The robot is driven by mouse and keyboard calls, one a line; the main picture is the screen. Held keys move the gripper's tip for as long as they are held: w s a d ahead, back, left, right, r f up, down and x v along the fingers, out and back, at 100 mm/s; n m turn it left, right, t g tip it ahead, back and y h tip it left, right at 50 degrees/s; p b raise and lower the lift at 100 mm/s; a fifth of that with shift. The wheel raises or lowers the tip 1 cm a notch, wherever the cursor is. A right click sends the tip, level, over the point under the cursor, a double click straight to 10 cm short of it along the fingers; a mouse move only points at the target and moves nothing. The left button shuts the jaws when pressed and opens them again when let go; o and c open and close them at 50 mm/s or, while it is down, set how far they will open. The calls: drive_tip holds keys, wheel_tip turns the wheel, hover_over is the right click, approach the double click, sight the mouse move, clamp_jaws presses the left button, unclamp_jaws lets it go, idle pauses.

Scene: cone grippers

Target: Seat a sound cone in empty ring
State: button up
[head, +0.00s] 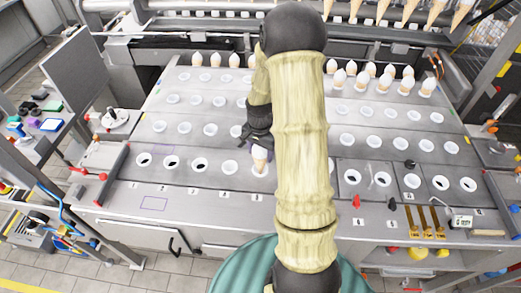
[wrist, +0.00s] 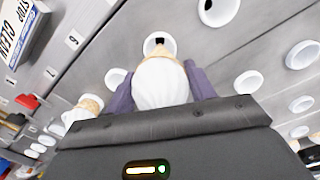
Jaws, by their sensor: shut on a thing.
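My gripper (head: 258,142) is shut on a cone (head: 260,155) above the front row of rings, left of my arm. In the wrist view the cone's white rounded top (wrist: 160,84) sits between the two purple fingers. Its tan lower part (wrist: 161,52) points at a white ring with a dark hole (wrist: 148,43). The same ring (head: 260,171) shows under the cone in the head view. The tip overlaps the ring's hole; I cannot tell whether it is inside it. The cone looks close to upright in the head view.
Front-row rings with dark holes stand to the left (head: 200,165) and right (head: 352,177). White-topped cones (head: 427,86) stand in the back rows. Another tan and white cone (wrist: 84,108) is near the gripper in the wrist view. My arm hides the middle of the table.

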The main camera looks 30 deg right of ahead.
drive_tip(key=shift+f+b, duration=1.65)
drive_tip(key=shift+f, duration=1)
drive_tip(key=o, duration=0.8)
wheel_tip(320, 180, up, 18)
drive_tip(key=shift+f+b, duration=0.25)
drive_tip(key=shift+b, duration=0.75)
